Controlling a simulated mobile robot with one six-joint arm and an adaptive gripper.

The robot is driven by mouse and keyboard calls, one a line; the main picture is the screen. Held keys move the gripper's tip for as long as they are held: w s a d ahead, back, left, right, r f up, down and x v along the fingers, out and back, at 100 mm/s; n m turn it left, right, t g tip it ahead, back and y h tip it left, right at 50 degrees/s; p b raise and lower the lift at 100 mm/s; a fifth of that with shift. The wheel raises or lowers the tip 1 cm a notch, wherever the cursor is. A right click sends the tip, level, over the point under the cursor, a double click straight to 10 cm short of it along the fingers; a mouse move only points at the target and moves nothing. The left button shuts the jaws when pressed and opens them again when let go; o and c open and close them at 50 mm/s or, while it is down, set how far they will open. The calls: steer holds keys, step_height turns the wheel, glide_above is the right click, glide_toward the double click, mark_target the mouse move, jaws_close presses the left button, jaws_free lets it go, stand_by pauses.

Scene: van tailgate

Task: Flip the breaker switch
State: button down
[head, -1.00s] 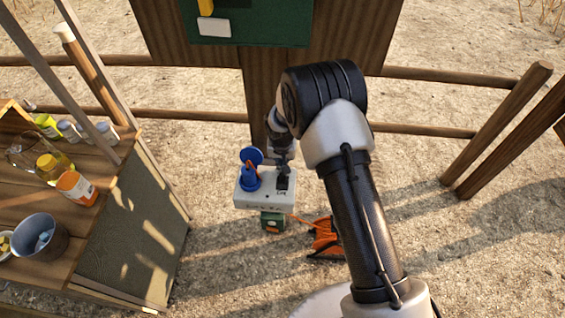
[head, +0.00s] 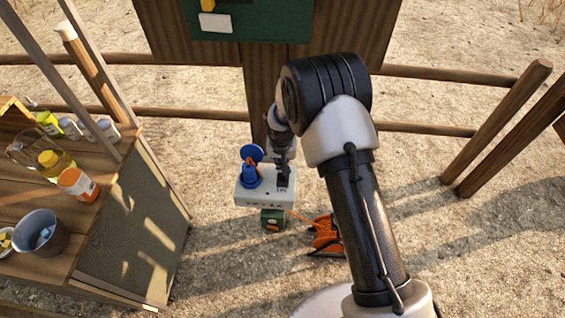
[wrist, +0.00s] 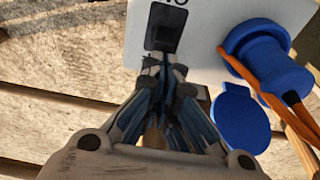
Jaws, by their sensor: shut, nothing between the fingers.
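The breaker switch (wrist: 165,28) is a dark rocker set in the face of a pale grey box. In the wrist view it lies just beyond my fingertips. In the head view the box (head: 263,198) is fixed low on a wooden post, and the switch (head: 282,181) is at its right side. My gripper (wrist: 163,64) is shut and empty, its tips at the switch's lower edge. I cannot tell whether they touch it. In the head view my gripper (head: 283,166) is small and partly hides the switch. The switch's position is not clear.
A blue socket (head: 250,177) with an orange cable and raised round lid sits left of the switch. A small green box (head: 272,219) and an orange cable reel (head: 325,236) are below. A wooden shelf unit (head: 140,225) with bottles and a bucket (head: 40,234) stands left.

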steer(key=shift+s+r, duration=0.15)
steer(key=shift+s, duration=0.2)
steer(key=shift+w, duration=0.1)
steer(key=shift+r+p, duration=0.4)
steer(key=shift+r, duration=0.4)
